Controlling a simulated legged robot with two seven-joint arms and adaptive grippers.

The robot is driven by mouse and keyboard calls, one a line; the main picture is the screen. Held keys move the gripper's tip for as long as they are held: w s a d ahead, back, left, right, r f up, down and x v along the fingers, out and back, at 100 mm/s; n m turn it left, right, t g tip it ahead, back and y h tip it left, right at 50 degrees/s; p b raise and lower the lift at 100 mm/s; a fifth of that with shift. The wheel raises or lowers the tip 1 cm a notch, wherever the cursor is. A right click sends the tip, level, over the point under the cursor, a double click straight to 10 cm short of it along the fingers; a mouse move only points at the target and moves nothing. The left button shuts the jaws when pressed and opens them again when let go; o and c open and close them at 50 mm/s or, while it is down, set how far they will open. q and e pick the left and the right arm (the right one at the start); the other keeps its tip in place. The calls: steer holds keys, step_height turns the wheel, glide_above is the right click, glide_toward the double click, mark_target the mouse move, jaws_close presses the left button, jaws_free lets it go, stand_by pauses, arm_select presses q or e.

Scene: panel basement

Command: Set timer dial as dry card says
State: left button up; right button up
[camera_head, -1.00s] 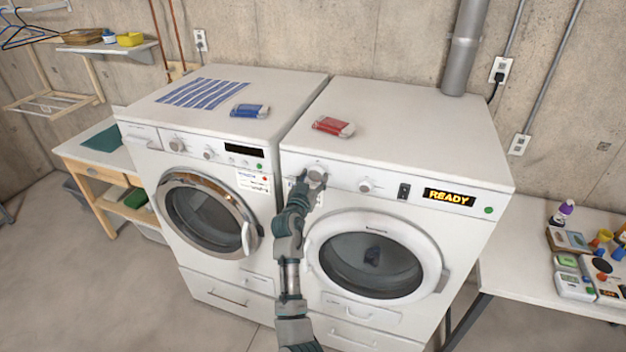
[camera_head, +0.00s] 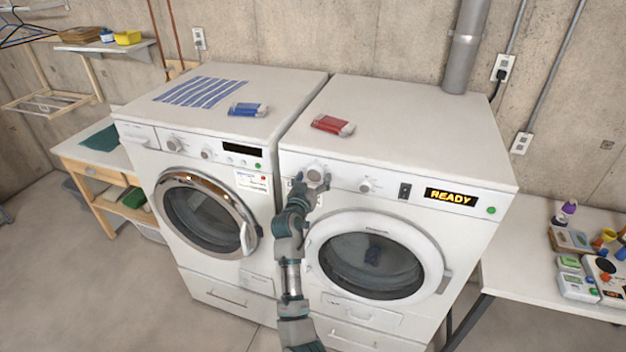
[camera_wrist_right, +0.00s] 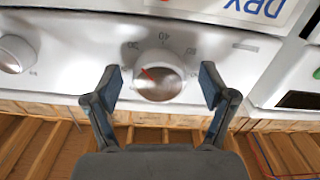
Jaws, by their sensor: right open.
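The timer dial (camera_head: 315,172) is a round pale knob on the right machine's front panel. In the right wrist view the dial (camera_wrist_right: 158,75) has a red pointer line on its upper left part, with printed marks and a "40" above it. My right gripper (camera_head: 313,182) is at the dial. In the wrist view my right gripper (camera_wrist_right: 160,82) is open, one finger on each side of the dial, with visible gaps. The dry card (camera_wrist_right: 248,10) shows large blue "DRY" lettering and is cut off by the frame. My left gripper is not in view.
A second knob (camera_head: 367,185), a switch (camera_head: 404,191) and a lit "READY" display (camera_head: 450,196) sit right of the dial. A red box (camera_head: 333,125) and a blue box (camera_head: 248,110) lie on the machine tops. Another card (camera_head: 252,181) is on the left machine.

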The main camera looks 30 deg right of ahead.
steer(key=shift+s+a, duration=0.15)
steer(key=shift+s, duration=0.1)
steer(key=v, duration=0.7)
steer(key=shift+w+a, duration=0.15)
steer(key=shift+w, duration=0.05)
steer(key=shift+f, duration=0.1)
